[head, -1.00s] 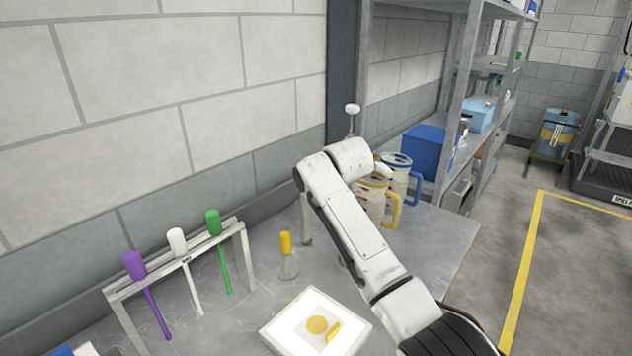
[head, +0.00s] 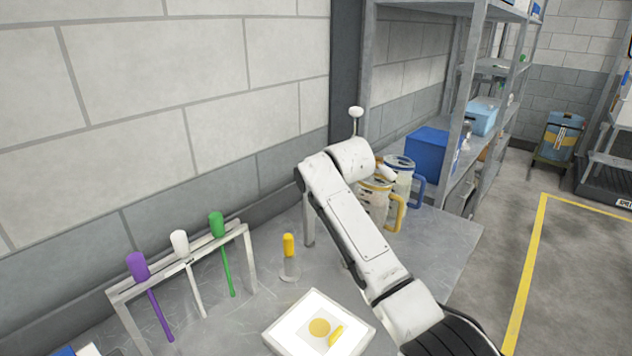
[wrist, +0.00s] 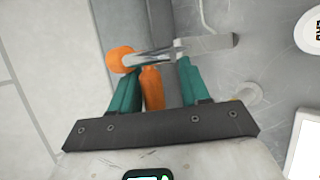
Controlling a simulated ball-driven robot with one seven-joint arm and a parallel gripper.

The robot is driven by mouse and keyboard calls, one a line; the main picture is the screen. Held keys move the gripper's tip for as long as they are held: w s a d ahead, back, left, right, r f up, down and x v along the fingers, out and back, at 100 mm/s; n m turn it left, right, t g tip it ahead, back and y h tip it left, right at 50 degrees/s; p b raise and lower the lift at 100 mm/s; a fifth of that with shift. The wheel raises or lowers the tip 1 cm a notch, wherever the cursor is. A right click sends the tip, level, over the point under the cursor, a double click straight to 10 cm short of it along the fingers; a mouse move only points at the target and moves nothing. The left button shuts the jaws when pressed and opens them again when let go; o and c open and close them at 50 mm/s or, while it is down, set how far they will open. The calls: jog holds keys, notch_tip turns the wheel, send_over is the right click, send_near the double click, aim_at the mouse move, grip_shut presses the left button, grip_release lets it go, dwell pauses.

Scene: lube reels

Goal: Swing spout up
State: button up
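In the wrist view my gripper (wrist: 158,70) has two teal fingers set apart. An orange handle-like piece (wrist: 152,88) lies between them, close to the left finger, with a gap on the right. A shiny metal tube (wrist: 150,57) with an orange round end (wrist: 121,59) and a flat grey end (wrist: 208,42) crosses at the fingertips. I cannot tell for sure which of these is the spout, or whether the fingers touch it. In the head view my arm hides the gripper. Two clear jugs, one with a yellow handle (head: 398,213) and one with a blue handle (head: 418,195), stand behind my arm.
A rack (head: 180,262) holding purple, white and green tools stands at the left of the metal table (head: 440,250). A wall is behind. Shelves with a blue box (head: 428,150) stand at the right.

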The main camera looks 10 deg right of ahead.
jog(key=shift+d+f, duration=0.1)
jog(key=shift+d, duration=0.1)
jog(key=shift+s+a+r+p, duration=0.1)
jog(key=shift+a+r+p, duration=0.1)
jog(key=shift+r+p, duration=0.4)
jog(key=s+a+r+p, duration=0.2)
jog(key=s+r+p, duration=0.2)
jog(key=r, duration=0.6)
jog(key=shift+s+a+p, duration=0.2)
jog(key=shift+s+p, duration=0.05)
jog(key=shift+p, duration=0.35)
jog(key=shift+r, duration=0.1)
jog(key=shift+s, duration=0.1)
dwell(0.3)
jog(key=b+v, duration=0.3)
jog(key=v, duration=0.7)
jog(key=shift+s+r, duration=0.15)
jog(key=shift+s, duration=0.1)
